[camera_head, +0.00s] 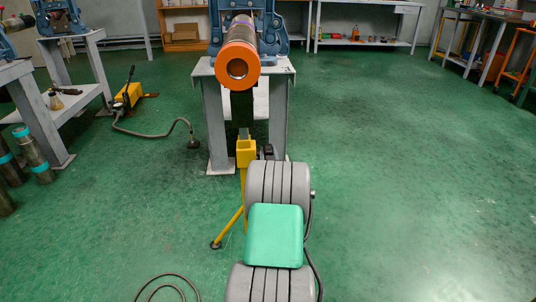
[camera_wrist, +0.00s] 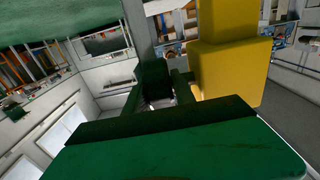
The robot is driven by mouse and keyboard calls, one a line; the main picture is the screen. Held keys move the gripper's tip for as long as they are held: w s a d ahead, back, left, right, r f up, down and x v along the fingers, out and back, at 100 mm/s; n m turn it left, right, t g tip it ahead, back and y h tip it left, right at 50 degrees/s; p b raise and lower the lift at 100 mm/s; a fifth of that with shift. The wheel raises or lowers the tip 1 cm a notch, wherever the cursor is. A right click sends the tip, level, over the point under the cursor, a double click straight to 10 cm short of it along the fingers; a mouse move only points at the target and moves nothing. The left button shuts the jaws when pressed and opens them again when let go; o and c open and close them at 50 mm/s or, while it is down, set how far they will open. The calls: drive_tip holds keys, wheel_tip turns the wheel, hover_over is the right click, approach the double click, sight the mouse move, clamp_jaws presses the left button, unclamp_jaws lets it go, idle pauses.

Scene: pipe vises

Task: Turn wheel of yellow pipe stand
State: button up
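The yellow pipe stand (camera_head: 246,155) stands on the floor in front of the vise bench, below the orange end of a pipe (camera_head: 238,68). Its yellow block and a splayed leg show in the head view; my grey and green arm covers its right side. I cannot make out its wheel in either view. In the wrist view a large yellow block (camera_wrist: 228,62) of the stand is close, at the upper right. My gripper (camera_wrist: 158,88) is beside it, dark and partly hidden behind my green wrist cover. I cannot tell whether it touches the stand or whether its fingers are apart.
The vise bench (camera_head: 218,125) is right behind the stand. A yellow hand pump (camera_head: 130,96) with a hose lies on the floor to the left. Dark pipes (camera_head: 33,152) stand at the far left. The floor to the right is clear.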

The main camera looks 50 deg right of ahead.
clamp_jaws()
drive_tip(key=shift+r+p, duration=0.15)
drive_tip(key=shift+p, duration=0.5)
drive_tip(key=shift+r+g+y+p, duration=0.2)
drive_tip(key=shift+g+y+p, duration=0.25)
drive_tip(key=shift+p, duration=0.6)
drive_tip(key=g+y+p, duration=0.1)
drive_tip(key=y+p, duration=0.1)
drive_tip(key=p, duration=0.2)
drive_tip(key=shift+r+g, duration=0.1)
drive_tip(key=shift+g, duration=0.15)
drive_tip(key=g+y+p, duration=0.3)
drive_tip(key=p, duration=0.3)
drive_tip(key=shift+d, duration=0.1)
drive_tip(key=shift+f+g+y+p, duration=0.25)
drive_tip(key=shift+g+y+p, duration=0.4)
drive_tip(key=shift+y+p, duration=0.15)
drive_tip(key=shift+f+g+y+p, duration=0.25)
drive_tip(key=shift+g+y+p, duration=0.4)
drive_tip(key=shift+p, duration=0.25)
drive_tip(key=shift+f, duration=0.1)
drive_tip(key=shift+o, duration=0.9)
unclamp_jaws()
